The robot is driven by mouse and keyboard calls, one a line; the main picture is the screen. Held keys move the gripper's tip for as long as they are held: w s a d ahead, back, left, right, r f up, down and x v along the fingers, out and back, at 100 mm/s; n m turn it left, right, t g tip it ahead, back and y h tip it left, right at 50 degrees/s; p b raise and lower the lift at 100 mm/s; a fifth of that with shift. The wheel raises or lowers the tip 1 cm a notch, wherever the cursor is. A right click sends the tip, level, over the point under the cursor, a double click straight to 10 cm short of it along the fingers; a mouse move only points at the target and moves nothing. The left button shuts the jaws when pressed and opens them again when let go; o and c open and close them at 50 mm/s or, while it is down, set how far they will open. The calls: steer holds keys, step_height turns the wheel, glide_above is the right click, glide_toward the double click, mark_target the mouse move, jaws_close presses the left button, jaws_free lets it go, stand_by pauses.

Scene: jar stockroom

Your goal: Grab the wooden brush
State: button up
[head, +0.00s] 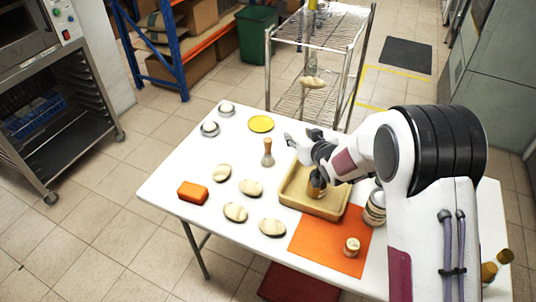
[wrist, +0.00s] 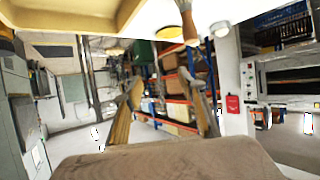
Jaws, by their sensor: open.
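The wooden brush (head: 267,152) stands upright on the white table, left of the tan tray, with its brown handle on top and a paler lower end. It also shows at the top of the wrist view (wrist: 187,22), partly cut off by the frame edge. My gripper (head: 301,137) is open and empty, raised above the tray's back left corner, to the right of the brush and apart from it. In the wrist view its two fingers (wrist: 162,80) are spread, with only background between them.
A yellow disc (head: 261,124) lies behind the brush. Bare table surrounds the brush.

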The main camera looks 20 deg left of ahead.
steer(key=n+y, duration=0.1)
steer(key=y, duration=0.1)
glide_toward(269, 142)
steer(key=w, duration=0.1)
steer(key=w+a, duration=0.2)
steer(key=shift+w+f+g, duration=0.2)
steer(key=shift+f+g, duration=0.1)
steer(key=shift+f, duration=0.05)
steer(key=shift+x, duration=1.3)
steer(key=shift+f, duration=0.1)
steer(key=shift+w+a+f, duration=0.3)
steer(key=shift+w+a, duration=0.05)
steer(key=shift+a, duration=0.3)
steer(key=shift+w+a+f, duration=0.3)
steer(key=shift+a+f, duration=0.05)
steer(key=shift+a, duration=0.3)
steer(key=shift+x, duration=1)
jaws_close()
